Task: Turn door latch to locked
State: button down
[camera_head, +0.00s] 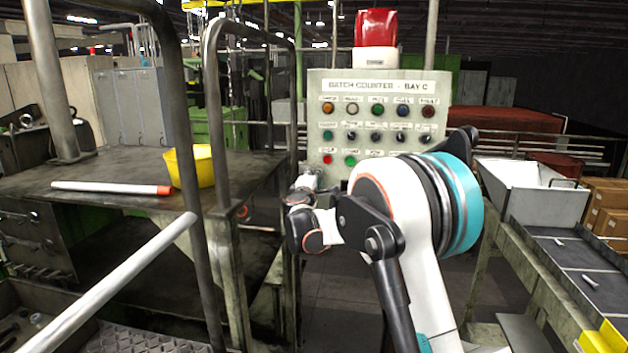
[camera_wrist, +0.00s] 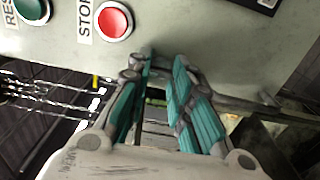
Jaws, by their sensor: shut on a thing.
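My gripper (camera_wrist: 163,68) is at the lower edge of the batch counter panel in the wrist view. Its teal-padded fingers are shut on a small grey part, which I take to be the door latch; the fingers mostly hide it, and I cannot tell its angle. In the head view my gripper (camera_head: 307,184) is at the panel's lower left corner, small and partly hidden by my wrist. The pale batch counter panel (camera_head: 316,120) stands upright with rows of buttons and knobs.
A red STOP button (camera_wrist: 113,21) and a green button (camera_wrist: 32,10) are close to my fingers. A dark metal rail (camera_head: 213,110) stands left of my arm. A yellow bin (camera_head: 190,166) sits on the left bench. A white hopper (camera_head: 530,190) and conveyor are at right.

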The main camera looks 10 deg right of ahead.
jog(key=c, duration=1.4)
grip_release()
jog(key=shift+a, duration=0.1)
jog(key=v, duration=1.2)
jog(key=s+d+f+m+g+y+b, duration=0.1)
jog(key=s+d+f+m+g+b, duration=0.15)
jog(key=s, duration=0.55)
jog(key=s+d+f+m+g+b, duration=0.2)
jog(key=s+d+m, duration=0.1)
jog(key=s, duration=0.5)
jog(key=s+d+f+m+g+y+b, duration=0.1)
jog(key=s+d+f+m+g+b, duration=0.15)
jog(key=s, duration=0.55)
jog(key=s+a+f+m+y+b, duration=0.1)
jog(key=s+a+f, duration=0.1)
jog(key=s+f, duration=0.3)
jog(key=s+a+f+m+g+y+b, duration=0.1)
jog(key=s+f, duration=0.4)
jog(key=s, duration=0.5)
jog(key=s+a+f+m+g+y+b, duration=0.1)
jog(key=s+a+f+m+y+b, duration=0.2)
jog(key=s, duration=0.5)
jog(key=shift+s+a+f, duration=0.1)
jog(key=shift+a+f, duration=0.05)
jog(key=shift+f, duration=0.3)
jog(key=shift+s+a+f, duration=0.1)
jog(key=shift+a+f, duration=0.05)
jog(key=shift+f, duration=0.3)
